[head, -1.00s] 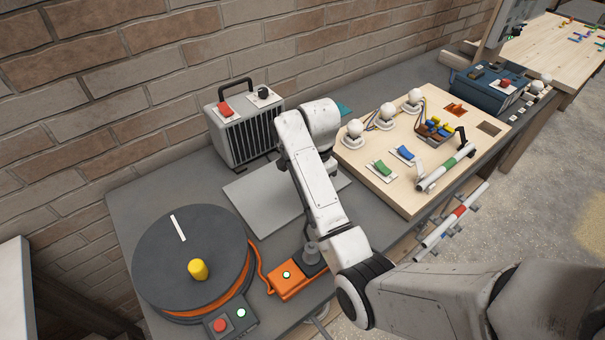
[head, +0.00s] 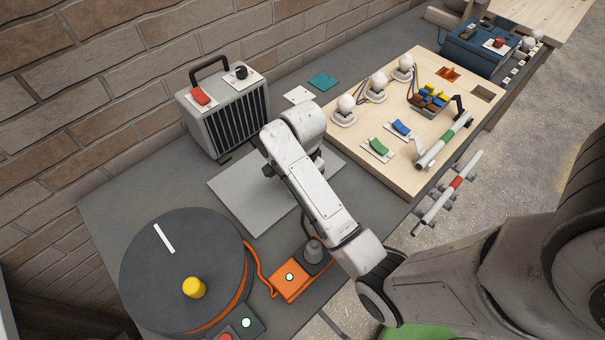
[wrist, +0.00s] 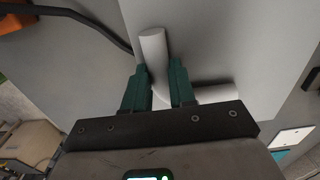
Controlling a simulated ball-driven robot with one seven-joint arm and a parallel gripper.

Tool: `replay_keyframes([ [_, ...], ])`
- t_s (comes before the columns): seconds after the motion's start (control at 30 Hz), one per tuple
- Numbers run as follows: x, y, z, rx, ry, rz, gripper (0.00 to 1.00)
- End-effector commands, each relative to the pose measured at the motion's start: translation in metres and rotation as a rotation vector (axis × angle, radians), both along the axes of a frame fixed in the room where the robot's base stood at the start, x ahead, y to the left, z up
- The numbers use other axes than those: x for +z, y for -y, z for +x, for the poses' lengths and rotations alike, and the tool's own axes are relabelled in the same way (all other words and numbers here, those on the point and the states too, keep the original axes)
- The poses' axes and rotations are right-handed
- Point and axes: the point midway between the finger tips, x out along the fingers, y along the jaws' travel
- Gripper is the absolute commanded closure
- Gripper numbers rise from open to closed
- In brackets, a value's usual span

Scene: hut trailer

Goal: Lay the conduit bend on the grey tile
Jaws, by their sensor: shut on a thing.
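The conduit bend (wrist: 152,45) is a pale grey bent tube. In the wrist view one leg points up between the fingers and the other (wrist: 215,94) comes out to the right behind them. My gripper (wrist: 160,75) has teal fingers shut on the bend. The grey tile (head: 240,200) is a flat light square on the dark bench; it lies behind the bend in the wrist view (wrist: 235,40). In the head view my arm hides the bend and covers part of the tile. I cannot tell whether the bend touches the tile.
A grey heater (head: 225,112) stands behind the tile. A cable reel (head: 185,255) and an orange box (head: 290,282) with its cable are in front. A wooden board (head: 365,160) with bulbs and switches is at right. White and teal cards (head: 324,81) lie behind.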

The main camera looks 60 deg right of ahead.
Motion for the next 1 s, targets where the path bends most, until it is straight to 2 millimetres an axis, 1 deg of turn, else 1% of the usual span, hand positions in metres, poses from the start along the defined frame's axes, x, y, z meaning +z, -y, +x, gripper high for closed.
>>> replay_keyframes([
  [0.27, -0.003, 0.001, 0.000, -0.001, -0.002, 0.001, 1.00],
  [0.3, -0.003, 0.001, 0.000, -0.001, -0.002, 0.001, 0.71],
  [0.53, -0.003, 0.001, 0.000, -0.001, -0.001, 0.000, 0.49],
  [0.73, -0.002, 0.001, 0.000, -0.001, -0.001, 0.000, 0.49],
  [0.83, 0.001, 0.001, 0.000, -0.001, 0.001, -0.001, 0.49],
  [0.93, 0.010, 0.006, 0.004, -0.001, 0.002, -0.001, 0.49],
  [1.0, 0.021, 0.011, 0.009, -0.001, 0.004, -0.002, 0.49],
])
